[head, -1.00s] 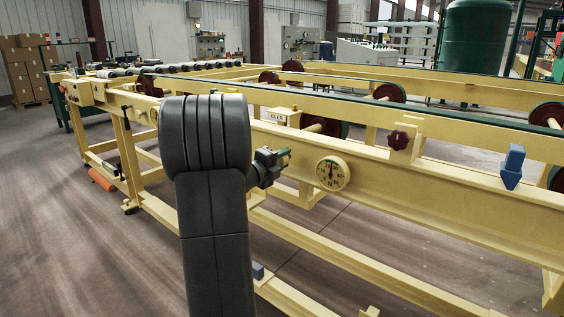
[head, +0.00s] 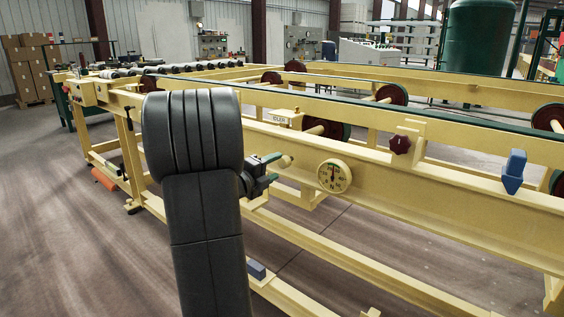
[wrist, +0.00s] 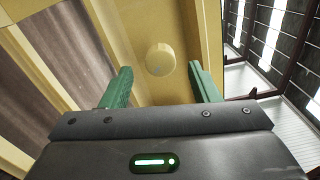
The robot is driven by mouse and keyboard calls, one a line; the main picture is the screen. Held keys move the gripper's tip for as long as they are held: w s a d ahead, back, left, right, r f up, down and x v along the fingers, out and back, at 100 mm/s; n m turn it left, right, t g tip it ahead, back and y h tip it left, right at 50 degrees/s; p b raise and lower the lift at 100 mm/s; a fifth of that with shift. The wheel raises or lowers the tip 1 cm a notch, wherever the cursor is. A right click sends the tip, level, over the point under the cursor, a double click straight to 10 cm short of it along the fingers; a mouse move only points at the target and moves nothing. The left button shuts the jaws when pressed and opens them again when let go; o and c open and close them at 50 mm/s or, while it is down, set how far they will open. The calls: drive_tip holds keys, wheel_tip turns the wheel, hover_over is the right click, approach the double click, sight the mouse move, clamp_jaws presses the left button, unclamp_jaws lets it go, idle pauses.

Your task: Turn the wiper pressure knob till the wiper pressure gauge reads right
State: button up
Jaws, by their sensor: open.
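A round cream knob (head: 285,160) sticks out from the yellow beam, just left of the round gauge (head: 334,176). The gauge has a pale face and a dark needle pointing about straight up; its figures are too small to read. My gripper (head: 275,168) is open, just left of the knob in the head view. No label tells which control this knob is.
A dark red star-shaped knob (head: 401,145) sits on a bracket to the right of the gauge. A blue block-shaped part (head: 514,170) is farther right on the beam. Yellow frame rails (head: 355,262) run below.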

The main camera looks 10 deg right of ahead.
sight(281, 164)
drive_tip(key=p+v, duration=0.1)
drive_tip(key=v, duration=0.7)
drive_tip(key=shift+s, duration=0.15)
drive_tip(key=b+x, duration=0.2)
drive_tip(key=x, duration=1.1)
drive_tip(key=shift+w+d+b, duration=0.25)
drive_tip(key=shift+w+b, duration=0.05)
drive_tip(key=shift+b, duration=0.05)
drive_tip(key=shift+a, duration=0.1)
